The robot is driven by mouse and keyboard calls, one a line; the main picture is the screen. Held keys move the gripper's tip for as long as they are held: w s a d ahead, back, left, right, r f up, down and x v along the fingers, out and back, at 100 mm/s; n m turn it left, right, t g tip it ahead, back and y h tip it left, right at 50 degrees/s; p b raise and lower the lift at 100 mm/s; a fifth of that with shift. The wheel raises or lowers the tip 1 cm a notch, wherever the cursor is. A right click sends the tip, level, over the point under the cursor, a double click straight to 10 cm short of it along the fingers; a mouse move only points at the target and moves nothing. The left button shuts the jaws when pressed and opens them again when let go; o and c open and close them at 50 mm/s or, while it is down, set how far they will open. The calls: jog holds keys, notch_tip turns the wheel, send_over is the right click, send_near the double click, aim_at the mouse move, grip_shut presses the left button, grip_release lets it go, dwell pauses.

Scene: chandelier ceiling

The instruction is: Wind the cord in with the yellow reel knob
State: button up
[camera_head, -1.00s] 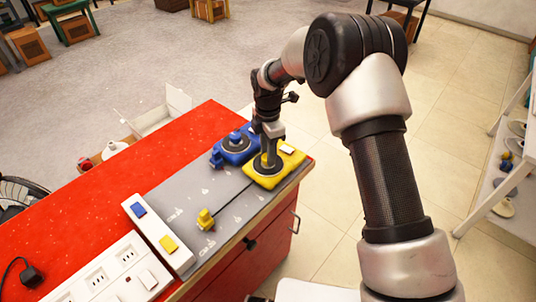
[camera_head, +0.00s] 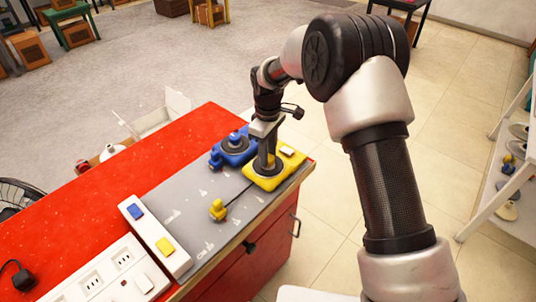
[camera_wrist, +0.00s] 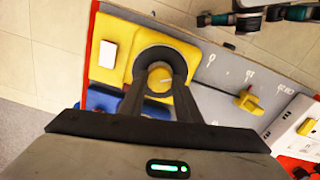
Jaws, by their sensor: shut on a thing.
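The yellow reel base (camera_head: 280,174) sits at the far right corner of the grey mat (camera_head: 205,205). Its yellow knob (camera_wrist: 160,78) shows in the wrist view inside a dark ring. My gripper (camera_head: 267,165) points down onto this reel and is shut on the knob, its two fingers on either side; the head view hides the knob behind them. A dark cord (camera_head: 238,195) runs from the reel to a small yellow piece (camera_head: 217,210) on the mat, which also shows in the wrist view (camera_wrist: 247,101).
A blue reel (camera_head: 235,147) stands close behind the yellow one. A white panel (camera_head: 154,238) with a blue and a yellow button lies at the mat's left end. White socket strips (camera_head: 105,275) lie at the front left of the red table (camera_head: 95,205).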

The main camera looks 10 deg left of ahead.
jog(key=m, duration=0.7)
jog(key=shift+b, duration=0.3)
jog(key=m, duration=0.6)
jog(key=shift+m, duration=0.4)
jog(key=m, duration=0.5)
jog(key=shift+r, duration=0.1)
jog(key=m+p, duration=0.1)
jog(key=m, duration=0.4)
jog(key=shift+m, duration=0.4)
jog(key=o, duration=1.1)
jog(key=shift+c, duration=0.2)
